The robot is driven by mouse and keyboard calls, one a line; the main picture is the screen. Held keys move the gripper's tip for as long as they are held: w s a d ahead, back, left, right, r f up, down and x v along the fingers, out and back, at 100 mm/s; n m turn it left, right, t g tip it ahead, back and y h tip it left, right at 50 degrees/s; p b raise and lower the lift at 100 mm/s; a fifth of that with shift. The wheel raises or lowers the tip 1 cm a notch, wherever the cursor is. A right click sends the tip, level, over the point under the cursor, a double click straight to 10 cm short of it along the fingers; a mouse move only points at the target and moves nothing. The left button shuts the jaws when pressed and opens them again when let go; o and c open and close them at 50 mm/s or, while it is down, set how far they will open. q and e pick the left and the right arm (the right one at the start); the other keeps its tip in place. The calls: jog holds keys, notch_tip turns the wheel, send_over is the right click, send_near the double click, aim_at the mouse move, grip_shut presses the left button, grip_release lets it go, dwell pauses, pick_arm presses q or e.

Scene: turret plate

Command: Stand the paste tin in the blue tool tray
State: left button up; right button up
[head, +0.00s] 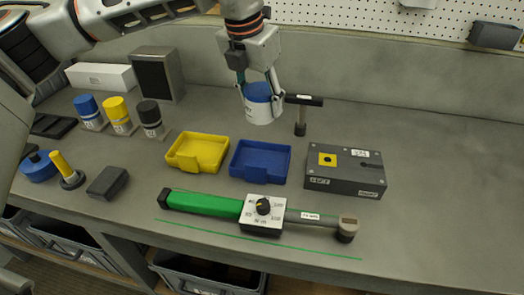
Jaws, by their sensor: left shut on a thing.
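My left gripper (259,91) is shut on a white tin with a blue lid, the paste tin (262,112). It holds the tin upright in the air, and in the picture the tin is above the blue tool tray's back edge. The blue tool tray (259,178) lies on the bench and looks empty. A yellow tray (190,165) lies to its left and also looks empty. My right gripper does not show.
A grey box (345,180) lies right of the blue tray. A green-handled tool with a dial (205,203) lies in front. Several capped bottles (117,112) stand left. The right bench is clear.

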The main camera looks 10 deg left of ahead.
pick_arm(q)
notch_tip(320, 180, down, 11)
jog(key=shift+w+f+p, duration=0.1)
jog(key=shift+f+p, duration=0.05)
jog(key=shift+p, duration=0.25)
notch_tip(320, 180, down, 4)
jog(key=shift+r, duration=0.1)
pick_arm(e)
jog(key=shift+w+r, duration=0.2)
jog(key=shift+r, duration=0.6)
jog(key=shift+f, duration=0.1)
pick_arm(q)
jog(key=shift+f, duration=0.2)
jog(key=o, duration=1.3)
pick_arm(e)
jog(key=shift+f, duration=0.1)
